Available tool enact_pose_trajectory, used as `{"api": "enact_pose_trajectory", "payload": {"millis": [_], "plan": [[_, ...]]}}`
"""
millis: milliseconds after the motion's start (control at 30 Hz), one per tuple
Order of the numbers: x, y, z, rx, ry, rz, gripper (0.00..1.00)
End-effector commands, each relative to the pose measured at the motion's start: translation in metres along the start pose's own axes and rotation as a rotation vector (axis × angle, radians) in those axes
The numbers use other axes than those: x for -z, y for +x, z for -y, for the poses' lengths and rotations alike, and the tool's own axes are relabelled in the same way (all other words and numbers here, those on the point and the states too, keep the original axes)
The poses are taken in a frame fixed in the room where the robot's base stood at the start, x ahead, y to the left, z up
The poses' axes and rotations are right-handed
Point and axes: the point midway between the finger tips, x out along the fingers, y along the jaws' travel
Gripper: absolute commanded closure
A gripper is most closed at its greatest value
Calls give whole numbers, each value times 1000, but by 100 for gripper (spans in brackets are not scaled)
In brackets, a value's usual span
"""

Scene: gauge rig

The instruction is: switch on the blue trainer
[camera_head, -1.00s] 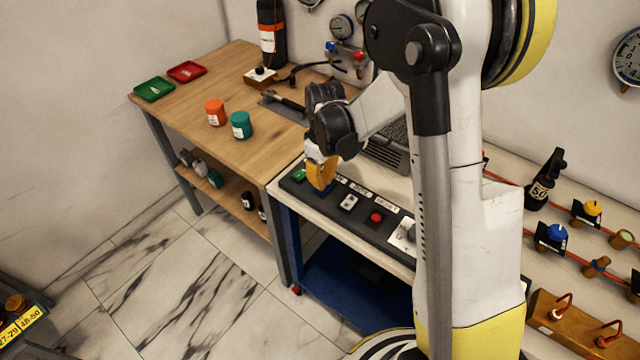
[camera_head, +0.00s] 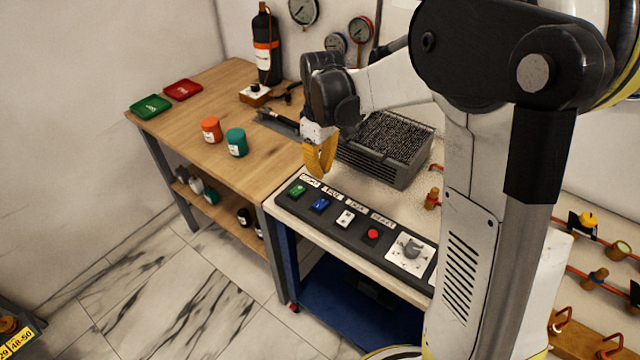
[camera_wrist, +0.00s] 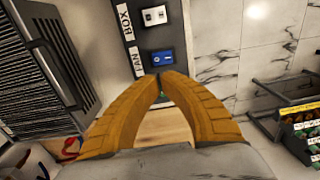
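The blue trainer is not marked by name; a blue-framed cart (camera_head: 360,305) carries a dark switch panel (camera_head: 332,214). The panel has a green switch (camera_head: 298,190), a blue switch (camera_head: 320,204), a white switch (camera_head: 345,218), a red button (camera_head: 373,234) and a grey rotary knob (camera_head: 411,249). The wrist view shows the blue switch (camera_wrist: 162,57) by a label reading FAN and the white switch (camera_wrist: 154,16) by one reading BOX. I cannot tell the switches' positions. My gripper (camera_head: 322,175), yellow-fingered, is shut and empty, above and behind the panel, apart from the switches.
A grey ribbed box (camera_head: 390,150) stands behind the panel, right of my gripper. The wooden bench (camera_head: 215,95) on the left holds an orange jar (camera_head: 211,130), a teal jar (camera_head: 236,142) and two small trays. Valves and red lines lie at right.

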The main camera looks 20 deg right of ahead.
Motion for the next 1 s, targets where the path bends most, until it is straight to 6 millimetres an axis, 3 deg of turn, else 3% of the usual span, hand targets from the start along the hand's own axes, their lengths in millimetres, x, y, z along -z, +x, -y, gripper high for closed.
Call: {"api": "enact_pose_trajectory", "payload": {"millis": [200,567,1000], "plan": [[0,-18,0,0,0,0,100],[-1,-21,0,1,0,-6,100],[-33,-49,7,20,-9,-282,100]]}}
